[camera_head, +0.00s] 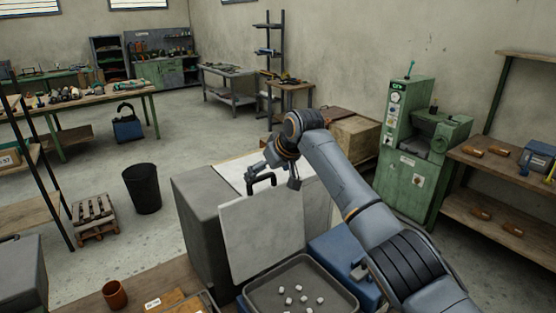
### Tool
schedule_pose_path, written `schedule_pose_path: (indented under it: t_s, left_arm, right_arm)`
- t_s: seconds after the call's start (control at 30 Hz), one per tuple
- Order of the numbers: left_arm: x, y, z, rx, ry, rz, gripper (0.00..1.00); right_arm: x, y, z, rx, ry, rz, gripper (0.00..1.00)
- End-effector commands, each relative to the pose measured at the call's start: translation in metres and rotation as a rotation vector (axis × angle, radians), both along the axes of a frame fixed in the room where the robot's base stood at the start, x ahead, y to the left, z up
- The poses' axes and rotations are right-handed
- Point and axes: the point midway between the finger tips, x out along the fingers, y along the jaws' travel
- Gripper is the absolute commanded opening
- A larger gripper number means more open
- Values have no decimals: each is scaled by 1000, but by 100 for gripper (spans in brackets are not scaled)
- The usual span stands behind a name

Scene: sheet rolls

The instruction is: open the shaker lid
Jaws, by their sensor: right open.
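The shaker is a grey box-shaped body (195,215) near the middle of the head view. Its lid looks like the pale grey panel (262,235) with a black loop handle (261,180) at its upper edge. The panel appears steeply tilted at the front of the body; its hinge is not clear. My right gripper (275,176) is open just above and behind the handle, with its fingers spread. I cannot tell whether a finger touches the handle. My right arm covers the right part of the body. My left gripper is not in view.
A grey tray (347,287) with several small white pieces lies in front, beside a blue box (345,245). A brown cup (115,294) stands at lower left. A black bin (142,190) and a pallet (95,216) stand on the floor. A green machine (408,165) stands right.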

Motion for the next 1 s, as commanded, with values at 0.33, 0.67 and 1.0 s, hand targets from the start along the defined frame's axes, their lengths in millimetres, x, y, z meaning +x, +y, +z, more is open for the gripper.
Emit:
schedule_pose_path:
  t_s: [0.33, 0.67, 1.0]
  left_arm:
    - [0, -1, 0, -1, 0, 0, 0]
    - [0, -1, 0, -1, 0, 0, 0]
    - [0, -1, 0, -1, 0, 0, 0]
  right_arm:
    - [-30, -22, 47, 0, -3, -1, 100]
    - [-41, -30, 64, 0, 0, -3, 100]
    - [-44, -31, 48, 3, 11, -2, 100]
